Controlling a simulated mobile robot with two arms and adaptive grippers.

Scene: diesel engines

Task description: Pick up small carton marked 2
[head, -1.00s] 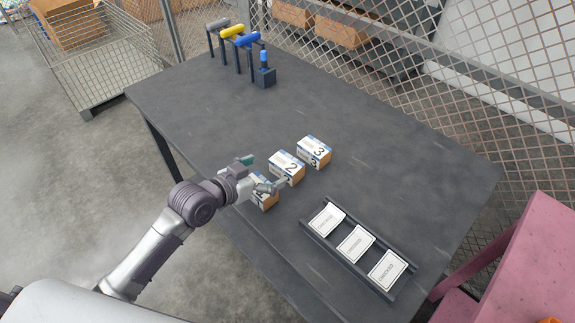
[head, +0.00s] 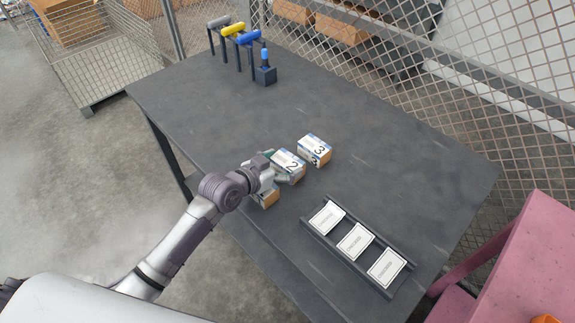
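The small carton marked 2 (head: 289,164) stands on the dark table (head: 215,130), in the middle of a row of three white, blue and brown cartons. The carton marked 3 (head: 315,150) stands behind it to the right. A third carton (head: 267,198) is at the front left, mostly hidden by my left gripper. My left gripper (head: 276,167) is at the left end of carton 2, its fingers spread apart on either side of it. I cannot tell whether they touch the carton. My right gripper is not in view.
A dark tray (head: 308,228) with several white cards labelled CHECKED lies at the front right. Tools with grey, yellow and blue handles (head: 234,28) stand on a rack at the back, beside a dark block (head: 265,75). A pink frame (head: 515,255) stands at the right.

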